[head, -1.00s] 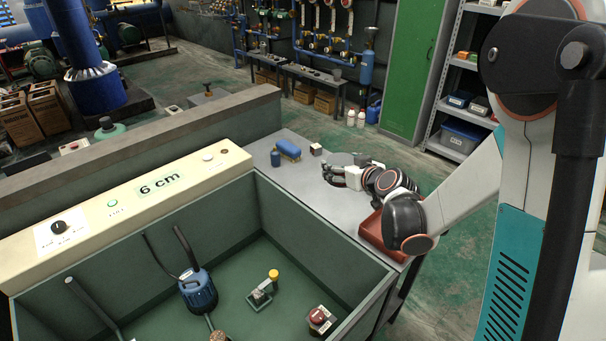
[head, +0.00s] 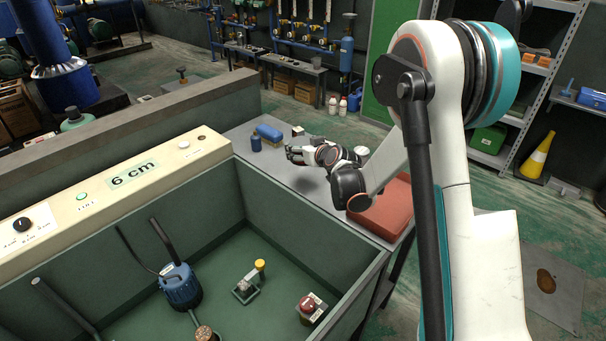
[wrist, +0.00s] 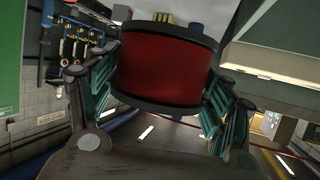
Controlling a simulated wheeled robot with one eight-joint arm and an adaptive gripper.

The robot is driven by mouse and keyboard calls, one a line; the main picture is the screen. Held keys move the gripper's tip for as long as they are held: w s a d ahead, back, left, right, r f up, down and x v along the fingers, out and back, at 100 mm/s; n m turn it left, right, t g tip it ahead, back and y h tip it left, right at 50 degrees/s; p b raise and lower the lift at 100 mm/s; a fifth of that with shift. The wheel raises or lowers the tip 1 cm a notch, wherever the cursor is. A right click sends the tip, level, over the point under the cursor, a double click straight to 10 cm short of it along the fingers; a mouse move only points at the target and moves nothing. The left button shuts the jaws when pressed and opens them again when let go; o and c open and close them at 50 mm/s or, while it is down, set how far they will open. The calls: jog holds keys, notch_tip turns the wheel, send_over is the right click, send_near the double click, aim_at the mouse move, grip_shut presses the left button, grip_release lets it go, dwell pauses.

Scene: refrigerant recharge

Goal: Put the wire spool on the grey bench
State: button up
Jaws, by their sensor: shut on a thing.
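The wire spool (wrist: 165,65), dark red with black flanges, fills the middle of the wrist view. My gripper (wrist: 150,85) is shut on it, with one finger on each side. In the head view my gripper (head: 290,153) is over the grey bench (head: 285,182), close to the small things on its far part. The spool cannot be made out in the head view, and the gap between it and the bench cannot be judged.
A blue brush-like block (head: 268,132), a blue can (head: 256,144) and a small box (head: 298,130) stand on the bench near my gripper. A deep green tank (head: 215,215) adjoins the bench on the left.

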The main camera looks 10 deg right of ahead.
jog(key=shift+f+b, duration=1.45)
jog(key=shift+f, duration=2.95)
jog(key=shift+f, duration=0.1)
jog(key=o, duration=1.5)
